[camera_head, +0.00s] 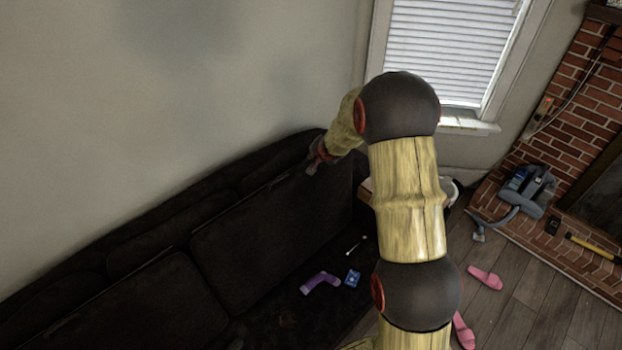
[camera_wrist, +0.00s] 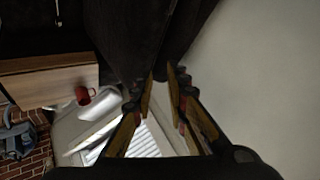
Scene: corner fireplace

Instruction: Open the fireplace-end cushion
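The fireplace-end cushion (camera_head: 275,235) is the dark back cushion at the right end of the black sofa. It leans along the sofa's back, and my arm crosses in front of the sofa's right end. My gripper (camera_head: 312,168) is at the cushion's top edge, near its right part. In the wrist view, my gripper's fingers (camera_wrist: 163,72) point at dark upholstery, with a narrow gap between the tips. The dark cushion fabric (camera_wrist: 122,30) fills the top middle there. I cannot tell whether the fingers pinch the fabric or only stand beside it.
Pink slippers (camera_head: 485,277) and a grey vacuum (camera_head: 530,188) are at right near the brick fireplace (camera_head: 590,90). A red mug (camera_wrist: 83,95) shows beside the sofa. The wall stands close behind.

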